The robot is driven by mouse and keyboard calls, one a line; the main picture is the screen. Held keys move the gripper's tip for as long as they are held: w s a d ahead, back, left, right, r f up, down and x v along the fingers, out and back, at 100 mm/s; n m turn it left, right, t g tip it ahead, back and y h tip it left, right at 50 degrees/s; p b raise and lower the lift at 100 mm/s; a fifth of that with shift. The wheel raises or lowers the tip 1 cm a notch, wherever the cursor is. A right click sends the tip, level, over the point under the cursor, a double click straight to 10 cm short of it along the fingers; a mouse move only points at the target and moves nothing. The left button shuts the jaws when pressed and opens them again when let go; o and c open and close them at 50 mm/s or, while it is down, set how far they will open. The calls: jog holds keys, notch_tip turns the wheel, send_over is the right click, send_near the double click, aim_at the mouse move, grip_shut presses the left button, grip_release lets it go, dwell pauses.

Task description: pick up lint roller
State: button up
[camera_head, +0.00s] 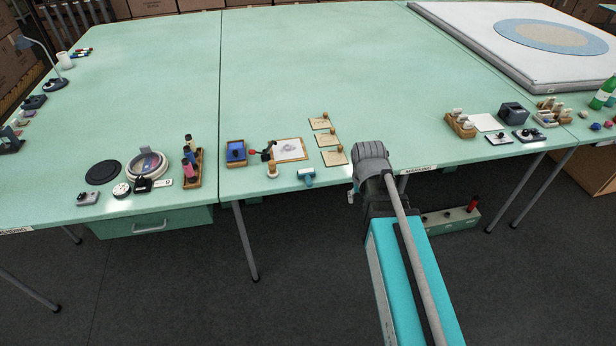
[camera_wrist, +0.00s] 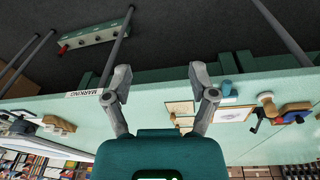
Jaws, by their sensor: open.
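A small blue roller-shaped tool (camera_head: 306,176), which looks like the lint roller, lies near the front edge of the table, just left of my arm in the head view. In the wrist view a blue piece (camera_wrist: 228,88) that seems to be the same tool shows just right of the right finger, partly hidden by it. My gripper (camera_wrist: 160,78) is open, its two fingers wide apart with nothing between them. It is at the table's front edge, apart from the tool. In the head view my arm mostly hides the gripper.
A wooden-knobbed stamp (camera_head: 272,170), a framed sheet (camera_head: 289,149) and several tan cards (camera_head: 334,157) lie close around the tool. A blue pad tray (camera_head: 236,153) stands further left. The table's middle (camera_head: 310,70) is clear. A box (camera_head: 450,219) sits below the table.

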jog(key=w+a+n+t, duration=0.1)
jog(key=w+a, duration=0.4)
jog(key=a, duration=0.3)
jog(key=w+a+n+t+b, duration=0.1)
jog(key=w+a+t, duration=0.1)
jog(key=w+a, duration=0.4)
jog(key=a, duration=0.3)
jog(key=shift+w+r, duration=0.15)
jog(key=shift+w, duration=0.15)
jog(key=b, duration=0.8)
send_over(308, 180)
jog(key=s, duration=0.3)
notch_tip(308, 180, down, 8)
jog(key=shift+w+d+r, duration=0.1)
jog(key=shift+w+r, duration=0.05)
jog(key=shift+r, duration=0.1)
jog(key=shift+w+f, duration=0.15)
jog(key=shift+f, duration=0.05)
jog(key=shift+f, duration=0.1)
jog(key=shift+w+b+x, duration=0.15)
jog(key=shift+b+x, duration=1)
jog(key=shift+x, duration=0.1)
jog(key=shift+w+b+x, duration=0.15)
jog(key=shift+b+x, duration=0.95)
jog(key=shift+x, duration=0.15)
jog(key=shift+a, duration=0.25)
